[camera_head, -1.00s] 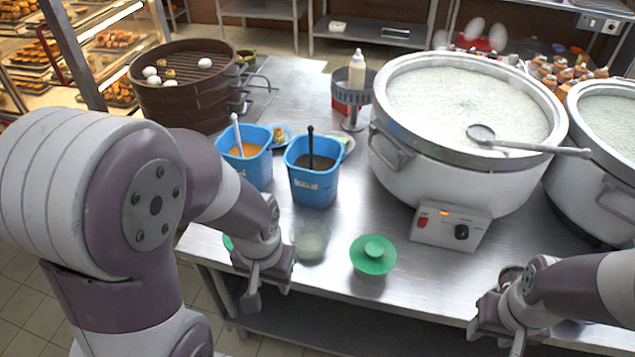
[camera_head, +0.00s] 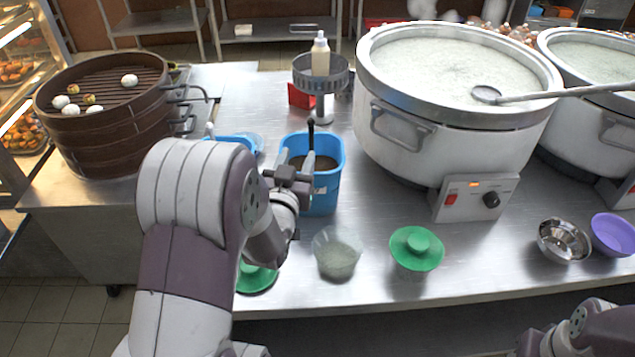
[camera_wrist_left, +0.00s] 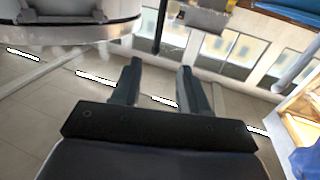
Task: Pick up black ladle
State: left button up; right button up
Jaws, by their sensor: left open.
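The black ladle (camera_head: 311,132) stands in a blue container (camera_head: 325,197) of dark contents; only its upright handle shows above the rim. My left gripper (camera_head: 291,164) is open at the container's near left side, just left of and below the handle in the picture. I cannot tell its exact distance from the handle. In the left wrist view its two fingers (camera_wrist_left: 157,82) are apart with nothing between them. A dark rod shows beyond them, but I cannot tell whether it is the ladle. My right gripper (camera_head: 532,343) is partly cut off at the bottom right edge.
A second blue container (camera_head: 236,139) is mostly hidden behind my left arm. A large congee pot (camera_head: 460,150) with a metal ladle (camera_head: 490,95) stands right. A glass cup (camera_head: 336,253) and green-lidded cup (camera_head: 416,249) are near the front edge. A steamer (camera_head: 105,140) stands left.

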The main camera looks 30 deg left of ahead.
aim_at(311, 130)
pick_arm(q)
jog(key=x, duration=0.6)
jog(key=shift+w+a+f+p, duration=0.1)
jog(key=shift+w+a+p, duration=0.15)
jog(key=shift+p, duration=0.1)
jog(key=x, duration=0.2)
jog(key=d+p+x, duration=0.1)
jog(key=x, duration=0.2)
jog(key=shift+w, duration=0.15)
jog(key=shift+w+a, duration=0.1)
jog(key=shift+c, duration=0.9)
grip_shut()
pick_arm(e)
notch_tip(311, 130, up, 2)
jog(key=shift+r, duration=0.1)
